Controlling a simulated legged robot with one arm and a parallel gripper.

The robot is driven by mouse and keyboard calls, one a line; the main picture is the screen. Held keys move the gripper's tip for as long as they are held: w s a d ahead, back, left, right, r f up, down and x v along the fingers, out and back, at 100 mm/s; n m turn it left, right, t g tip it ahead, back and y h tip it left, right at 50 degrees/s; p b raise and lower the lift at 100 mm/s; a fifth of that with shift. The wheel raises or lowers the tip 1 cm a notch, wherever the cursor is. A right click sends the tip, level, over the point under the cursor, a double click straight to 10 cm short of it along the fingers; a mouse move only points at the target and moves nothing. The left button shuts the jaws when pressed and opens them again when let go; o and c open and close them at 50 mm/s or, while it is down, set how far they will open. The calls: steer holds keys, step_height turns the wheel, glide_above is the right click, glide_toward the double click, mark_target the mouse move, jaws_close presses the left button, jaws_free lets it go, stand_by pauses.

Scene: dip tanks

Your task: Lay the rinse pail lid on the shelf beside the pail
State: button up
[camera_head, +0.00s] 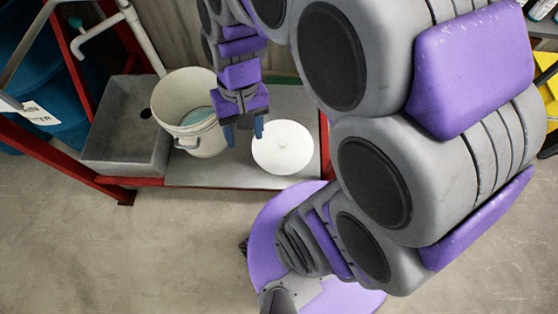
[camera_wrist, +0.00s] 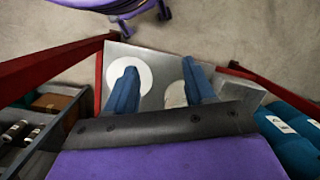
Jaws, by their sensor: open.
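The rinse pail lid (camera_head: 283,150) is a white disc with a small knob. It appears to lie flat on the grey shelf (camera_head: 205,174), to the right of the pail. The rinse pail (camera_head: 196,143) is off-white and stands uncovered, with bluish liquid inside. My gripper (camera_head: 244,139) is open and empty, with its blue fingers pointing down between the pail and the lid, close to the lid's left edge. In the wrist view my gripper (camera_wrist: 160,66) shows apart fingers, with one partly covering the lid (camera_wrist: 144,76). A pale part of the pail (camera_wrist: 176,94) shows between the fingers.
A grey sink basin (camera_head: 120,150) is left of the pail, with a pale pipe above it. A red frame (camera_head: 60,157) surrounds the shelf. Blue drums (camera_head: 45,75) stand at the far left. The shelf front has some bare room, and the floor at lower left is clear.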

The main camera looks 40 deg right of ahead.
steer(key=s+d+r+n+h, duration=0.1)
steer(key=s+n, duration=0.1)
steer(key=s, duration=0.9)
steer(key=shift+s+r+h, duration=0.15)
steer(key=shift+r+h, duration=0.15)
steer(key=shift+h, duration=0.1)
steer(key=shift+c, duration=0.2)
stand_by(0.3)
